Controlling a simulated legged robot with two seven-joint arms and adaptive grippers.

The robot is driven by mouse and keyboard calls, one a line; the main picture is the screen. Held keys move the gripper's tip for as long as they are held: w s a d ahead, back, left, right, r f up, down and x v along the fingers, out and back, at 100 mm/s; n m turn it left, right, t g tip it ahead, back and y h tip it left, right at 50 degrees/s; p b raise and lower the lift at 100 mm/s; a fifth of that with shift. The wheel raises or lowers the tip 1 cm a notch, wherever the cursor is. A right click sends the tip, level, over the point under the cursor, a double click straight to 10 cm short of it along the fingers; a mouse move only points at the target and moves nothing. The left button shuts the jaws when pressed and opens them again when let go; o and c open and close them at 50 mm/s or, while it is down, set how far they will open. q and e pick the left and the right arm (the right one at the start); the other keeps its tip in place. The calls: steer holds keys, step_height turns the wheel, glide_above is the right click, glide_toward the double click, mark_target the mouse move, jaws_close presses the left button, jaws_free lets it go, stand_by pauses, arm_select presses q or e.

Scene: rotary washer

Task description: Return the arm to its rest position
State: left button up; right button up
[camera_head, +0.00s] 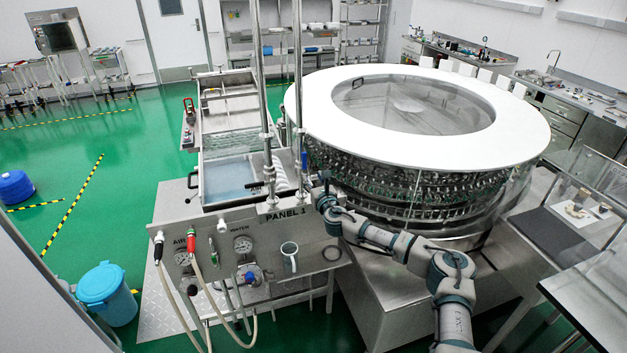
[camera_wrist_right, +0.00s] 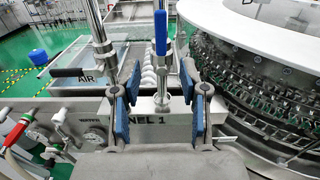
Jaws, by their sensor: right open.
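My right arm (camera_head: 400,245) reaches in from the lower right of the head view. Its gripper (camera_head: 316,182) is just right of the PANEL 1 box, beside the rotary washer (camera_head: 335,110). In the right wrist view the gripper (camera_wrist_right: 160,90) is open, with blue-padded fingers wide apart. A metal lever with a blue handle (camera_wrist_right: 161,32) shows upright between the fingers, with gaps on both sides. Whether it stands within their reach or beyond them I cannot tell. My left gripper is not in view.
The panel front (camera_head: 225,262) carries hoses, gauges and a metal cup (camera_head: 289,256). Upright metal posts (camera_head: 262,80) rise behind the panel. A glass-sided bench (camera_head: 570,225) stands at the right. Green floor lies open at the left, with a blue bin (camera_head: 107,295).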

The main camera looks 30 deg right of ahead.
steer(key=shift+d+f, duration=0.15)
steer(key=shift+d, duration=0.2)
